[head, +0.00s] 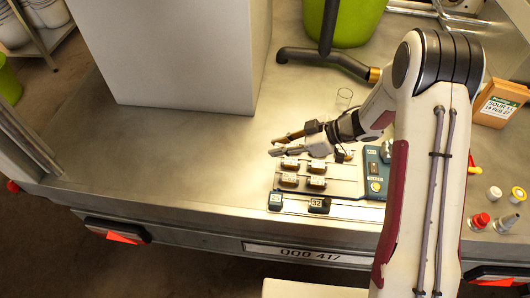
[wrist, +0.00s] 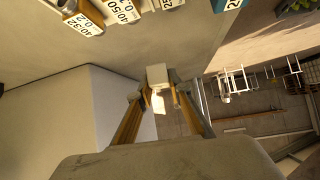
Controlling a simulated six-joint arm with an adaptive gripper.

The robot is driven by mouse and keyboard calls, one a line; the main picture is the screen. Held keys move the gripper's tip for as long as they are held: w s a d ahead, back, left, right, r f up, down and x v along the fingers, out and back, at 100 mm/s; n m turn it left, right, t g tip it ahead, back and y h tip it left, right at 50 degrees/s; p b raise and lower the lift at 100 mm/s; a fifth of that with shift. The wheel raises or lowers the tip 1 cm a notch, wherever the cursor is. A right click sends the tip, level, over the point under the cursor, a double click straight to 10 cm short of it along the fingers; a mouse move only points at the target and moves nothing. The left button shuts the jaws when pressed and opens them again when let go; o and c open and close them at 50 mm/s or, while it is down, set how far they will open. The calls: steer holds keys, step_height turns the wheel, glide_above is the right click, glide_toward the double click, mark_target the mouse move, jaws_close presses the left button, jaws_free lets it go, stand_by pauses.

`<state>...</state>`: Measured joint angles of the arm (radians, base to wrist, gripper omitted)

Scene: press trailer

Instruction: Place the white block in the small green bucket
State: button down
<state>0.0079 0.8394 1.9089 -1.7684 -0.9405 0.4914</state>
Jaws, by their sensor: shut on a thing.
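My gripper (head: 274,146) is over the metal bench, its fingers pointing left in the head view. In the wrist view its two fingertips (wrist: 159,97) are shut on the white block (wrist: 157,74), a small pale block held at the tips. A bright green bucket (head: 352,24) stands at the back of the bench, cut off by the top edge. Another green container (head: 8,82) is partly visible at the far left edge, off the bench. I cannot tell which is the small one.
Several small labelled blocks (head: 316,183) sit on a plate below my gripper, beside a blue device (head: 376,174). A dark pipe (head: 325,56) and a clear glass (head: 344,97) stand behind. A large white box (head: 180,50) fills the back left. The left bench surface is clear.

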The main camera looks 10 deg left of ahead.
steer(key=w+d+r+m+t+h, duration=0.1)
steer(key=w+d+r+m+t, duration=0.1)
steer(key=w+d, duration=0.55)
steer(key=w+d+r+m+t, duration=0.15)
steer(key=w+d, duration=0.25)
steer(key=d, duration=0.6)
steer(key=w+d+r+m+t+h, duration=0.1)
steer(key=w+d+r+m+t, duration=0.15)
steer(key=w+d, duration=0.5)
steer(key=w+d+r+m+t+h, duration=0.1)
steer(key=w+d+r+m+h, duration=0.1)
steer(key=d, duration=0.6)
steer(key=w+d+r+m+t+h, duration=0.1)
steer(key=w+d+r+m+h, duration=0.2)
steer(key=d+r+m, duration=0.2)
steer(key=w+d+r+m+t+h, duration=0.1)
steer(key=w+d+r+m+h, duration=0.1)
steer(key=d, duration=0.9)
step_height(320, 180, up, 3)
steer(key=shift+w+d+f+m+h, duration=0.25)
steer(key=shift+d+m+h, duration=0.1)
steer(key=shift+m+h, duration=0.5)
steer(key=shift+f, duration=0.15)
step_height(320, 180, down, 11)
